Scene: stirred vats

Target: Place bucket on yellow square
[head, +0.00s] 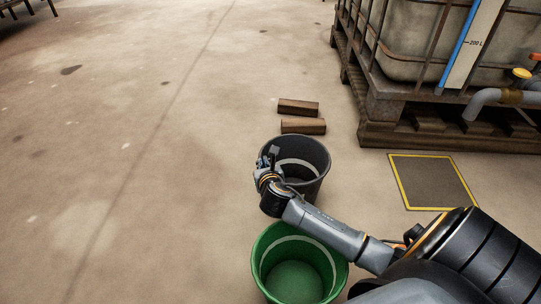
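A black bucket (312,150) with a light band inside stands upright on the floor near the middle. A green bucket (268,244) stands upright in front of it, partly covered by my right arm. The yellow square (432,209) is a yellow outline around a dark grey patch on the floor, right of the black bucket, with nothing on it. My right gripper (268,160) is at the left rim of the black bucket and overlaps it in the picture. Its fingers are small and dark, so I cannot tell whether they grip the rim. My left gripper is out of view.
Two brown bricks (303,126) lie just behind the black bucket. A large caged tank (410,50) on a wooden pallet (450,136) stands at the back right, behind the square.

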